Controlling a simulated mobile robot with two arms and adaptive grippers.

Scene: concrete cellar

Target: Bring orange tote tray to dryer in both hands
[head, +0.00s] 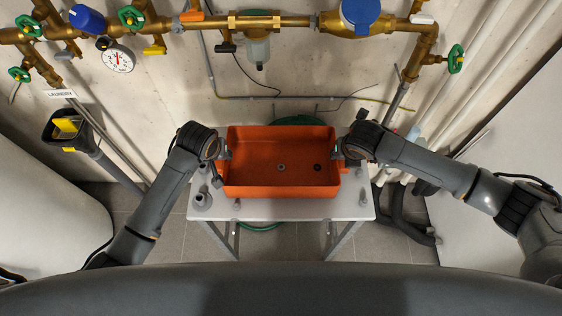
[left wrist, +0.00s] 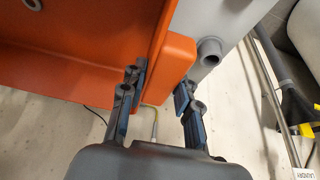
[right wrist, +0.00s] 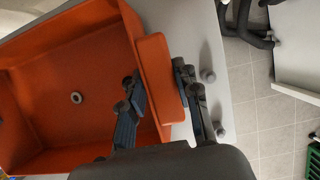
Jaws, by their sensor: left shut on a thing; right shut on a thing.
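The orange tote tray (head: 255,190) is an open box at or above a small light grey table; I cannot tell whether it touches the top. Two small round fittings lie on its floor. My left gripper (head: 222,155) is shut on its left end; in the left wrist view the fingers (left wrist: 158,95) straddle the orange handle lip (left wrist: 172,70). My right gripper (head: 340,153) is shut on its right end; in the right wrist view the fingers (right wrist: 160,92) straddle the other lip (right wrist: 158,65). No dryer can be made out for certain.
The table (head: 300,210) has grey fittings (head: 202,199) at its left. Brass pipes (head: 270,22) with valves run along the wall behind. A large pale rounded body (head: 50,215) stands at left, a white panel (head: 500,170) at right. Dark hoses (head: 400,220) lie right of the table.

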